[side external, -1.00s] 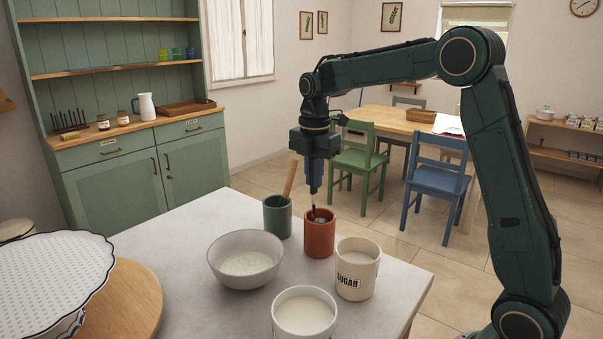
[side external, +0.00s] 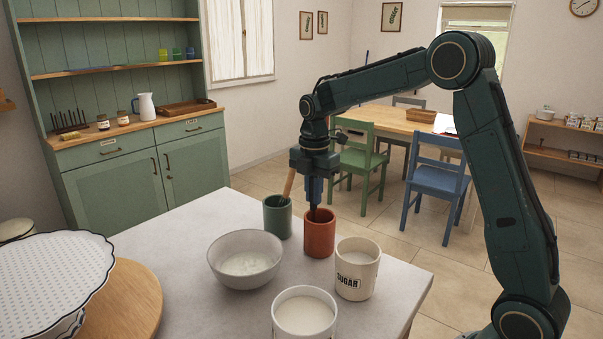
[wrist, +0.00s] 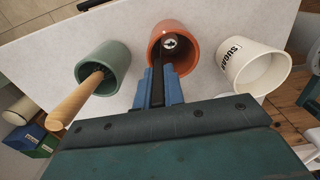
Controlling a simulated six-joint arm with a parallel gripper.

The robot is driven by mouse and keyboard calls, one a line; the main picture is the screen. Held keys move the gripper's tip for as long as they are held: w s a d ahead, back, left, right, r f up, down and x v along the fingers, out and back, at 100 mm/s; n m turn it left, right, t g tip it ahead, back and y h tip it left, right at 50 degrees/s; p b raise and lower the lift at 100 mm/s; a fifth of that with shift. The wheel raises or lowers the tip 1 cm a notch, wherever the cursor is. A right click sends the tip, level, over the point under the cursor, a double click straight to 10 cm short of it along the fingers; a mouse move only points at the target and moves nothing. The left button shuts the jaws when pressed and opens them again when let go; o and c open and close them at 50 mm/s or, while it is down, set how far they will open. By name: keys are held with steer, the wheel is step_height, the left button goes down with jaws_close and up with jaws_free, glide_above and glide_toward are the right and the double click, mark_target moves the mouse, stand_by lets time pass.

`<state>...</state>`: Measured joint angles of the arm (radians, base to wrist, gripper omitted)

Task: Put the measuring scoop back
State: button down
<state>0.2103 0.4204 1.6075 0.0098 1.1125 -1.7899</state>
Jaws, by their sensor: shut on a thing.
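My gripper (side external: 313,208) points straight down, with its fingertips at the mouth of the terracotta pot (side external: 319,240). It is shut on the dark handle of the measuring scoop (wrist: 170,43). In the wrist view the scoop's shiny metal end shows inside the terracotta pot (wrist: 191,34), below the rim. I cannot tell whether the scoop touches the bottom. In the side view the scoop is hidden by the pot and my gripper.
A green pot (side external: 277,218) with a wooden handle (side external: 289,184) leaning out stands close left of the terracotta pot. A sugar canister (side external: 356,275) is at its right. A bowl (side external: 245,260) and another white canister (side external: 304,314) stand nearer on the table.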

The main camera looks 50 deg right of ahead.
steer(key=shift+f, duration=0.1)
steer(key=c, duration=1.5)
jaws_free()
step_height(320, 180, up, 12)
steer(key=shift+r, duration=0.1)
steer(key=shift+s+a+r, duration=0.1)
